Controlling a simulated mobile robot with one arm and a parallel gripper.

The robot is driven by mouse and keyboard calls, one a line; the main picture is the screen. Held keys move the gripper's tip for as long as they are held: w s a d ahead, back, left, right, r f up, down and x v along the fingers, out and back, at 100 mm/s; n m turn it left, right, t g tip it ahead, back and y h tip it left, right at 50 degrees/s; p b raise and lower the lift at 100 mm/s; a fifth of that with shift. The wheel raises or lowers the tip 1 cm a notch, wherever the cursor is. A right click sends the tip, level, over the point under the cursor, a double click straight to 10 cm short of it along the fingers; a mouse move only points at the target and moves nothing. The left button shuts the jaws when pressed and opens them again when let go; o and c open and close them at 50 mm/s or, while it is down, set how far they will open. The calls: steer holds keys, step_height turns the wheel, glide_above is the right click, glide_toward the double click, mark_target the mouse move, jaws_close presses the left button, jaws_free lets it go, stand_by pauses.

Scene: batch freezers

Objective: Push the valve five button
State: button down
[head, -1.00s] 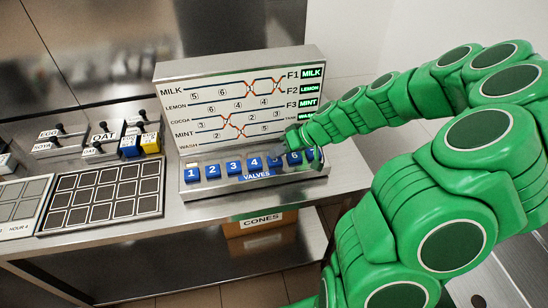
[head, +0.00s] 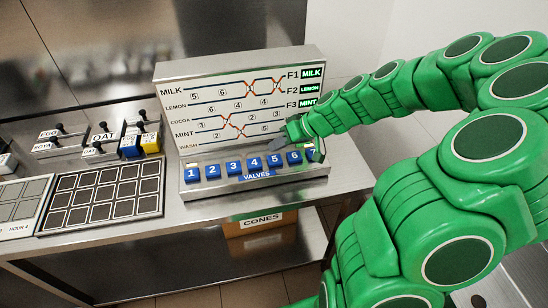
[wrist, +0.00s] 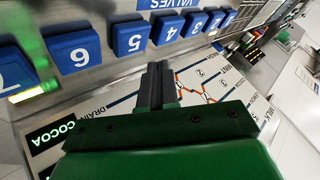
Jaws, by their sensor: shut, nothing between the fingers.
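The valve five button (head: 274,161) is a blue square key marked 5 in the row along the sloped front of the valve panel (head: 325,170). It also shows in the wrist view (wrist: 130,38), with no finger on it. My gripper (head: 281,143) is shut and empty, just above and behind the button in the head view. In the wrist view the dark closed fingertips (wrist: 155,75) point toward the gap between 5 and 4, apart from the keys as far as I can tell.
Button 4 (head: 254,164) and button 6 (head: 294,157) flank it closely. A yellowish lamp (head: 193,165) glows above button 1, and another (wrist: 28,93) by button 7. The upright diagram board (head: 215,75) stands behind. A dark grid tray (head: 105,195) lies left.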

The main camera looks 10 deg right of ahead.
mark_target(278, 159)
step_height(278, 159, up, 4)
steer(key=shift+r, duration=0.25)
